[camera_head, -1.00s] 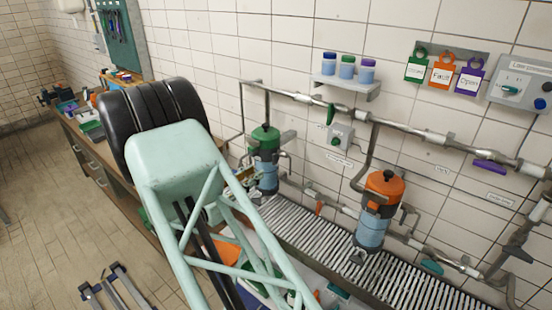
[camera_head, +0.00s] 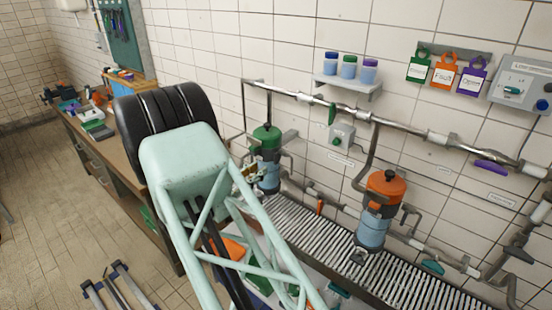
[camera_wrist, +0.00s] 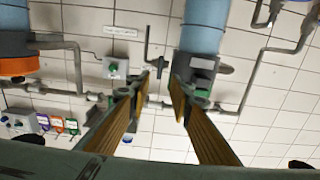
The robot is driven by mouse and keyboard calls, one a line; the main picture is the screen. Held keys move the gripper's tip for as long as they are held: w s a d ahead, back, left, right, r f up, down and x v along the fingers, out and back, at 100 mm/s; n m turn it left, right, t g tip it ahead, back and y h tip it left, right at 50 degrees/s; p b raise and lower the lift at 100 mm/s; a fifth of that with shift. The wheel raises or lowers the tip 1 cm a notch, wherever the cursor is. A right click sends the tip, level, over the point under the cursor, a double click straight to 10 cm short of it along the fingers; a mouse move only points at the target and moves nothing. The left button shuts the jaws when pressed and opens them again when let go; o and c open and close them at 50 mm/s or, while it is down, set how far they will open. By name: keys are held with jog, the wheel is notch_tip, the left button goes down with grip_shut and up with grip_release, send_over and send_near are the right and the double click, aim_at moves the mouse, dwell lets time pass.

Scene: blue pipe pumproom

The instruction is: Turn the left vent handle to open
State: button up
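My gripper (camera_wrist: 158,88) is open and empty in the wrist view, its two brown-padded fingers apart. It also shows, small and partly hidden by my arm, beside the green-topped pump (camera_head: 266,138) in the head view. The wrist view looks upside down; there the pump's blue body (camera_wrist: 204,28) is beyond the right finger. A green upright handle (camera_head: 332,113) sits on the upper wall pipe, and a purple handle (camera_head: 490,167) lies along it farther right. The wall labels are too small to tell which handle is the left vent's. No handle is visibly held.
The orange-topped pump (camera_head: 384,187) stands to the right on a slatted grate (camera_head: 420,287). A small switch box (camera_head: 341,133) is on the wall. A shelf (camera_head: 347,86) holds three jars. Tags and a control box (camera_head: 522,82) are at upper right. Pipes crowd the wall.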

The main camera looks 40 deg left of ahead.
aim_at(275, 159)
jog(key=shift+w+p, duration=0.75)
jog(key=shift+w, duration=4.85)
grip_shut()
